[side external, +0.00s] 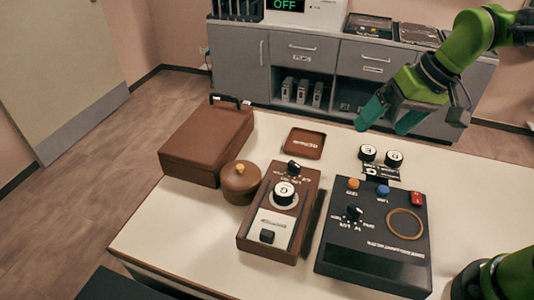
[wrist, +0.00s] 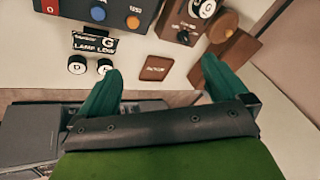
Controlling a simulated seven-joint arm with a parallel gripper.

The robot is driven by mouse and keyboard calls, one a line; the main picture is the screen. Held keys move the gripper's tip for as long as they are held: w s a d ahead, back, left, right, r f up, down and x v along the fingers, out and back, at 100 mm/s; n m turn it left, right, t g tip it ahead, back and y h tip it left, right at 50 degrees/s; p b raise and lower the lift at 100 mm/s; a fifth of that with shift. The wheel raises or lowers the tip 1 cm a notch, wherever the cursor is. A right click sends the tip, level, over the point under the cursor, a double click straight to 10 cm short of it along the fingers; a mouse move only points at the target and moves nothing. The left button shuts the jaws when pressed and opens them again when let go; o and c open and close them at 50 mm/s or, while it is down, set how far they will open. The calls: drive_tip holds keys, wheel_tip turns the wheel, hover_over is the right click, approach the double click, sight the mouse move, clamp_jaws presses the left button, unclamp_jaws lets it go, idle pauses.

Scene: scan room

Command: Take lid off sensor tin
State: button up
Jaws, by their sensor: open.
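The sensor tin (side external: 240,187) looks to be the round brown tin with a small orange-tan knob on its lid (side external: 239,170). It stands upright on the white table, between the brown case and the brown control box. The lid is on the tin. In the wrist view the tin (wrist: 223,26) shows near the top right, partly cut by other things. My gripper (side external: 388,122) is open and empty, high above the far right part of the table, well away from the tin. Its two teal fingers (wrist: 160,68) are spread in the wrist view.
A brown case (side external: 205,145) stands left of the tin, and a brown control box (side external: 280,212) close on its right. Grey cabinets (side external: 320,70) stand behind.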

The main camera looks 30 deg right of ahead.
drive_tip(key=w+a+f+n+g, duration=0.1)
drive_tip(key=w+a+f+g, duration=0.1)
drive_tip(key=w+a, duration=0.6)
drive_tip(key=n+g+h, duration=0.2)
drive_tip(key=h, duration=0.1)
hover_over(240, 167)
drive_tip(key=d, duration=0.2)
wheel_tip(240, 167, down, 10)
drive_tip(key=shift+w+a+r, duration=0.1)
drive_tip(key=shift+w+a+r+m, duration=0.15)
drive_tip(key=shift+a+r, duration=0.35)
drive_tip(key=shift+r, duration=0.15)
drive_tip(key=shift+w+a+r+m, duration=0.1)
drive_tip(key=shift+a+r+m, duration=0.05)
drive_tip(key=shift+a+r, duration=0.4)
drive_tip(key=shift+s+d+f, duration=0.15)
drive_tip(key=shift+s+f, duration=0.05)
drive_tip(key=shift+f, duration=0.4)
wheel_tip(240, 167, down, 6)
drive_tip(key=shift+f, duration=0.15)
drive_tip(key=shift+c, duration=0.2)
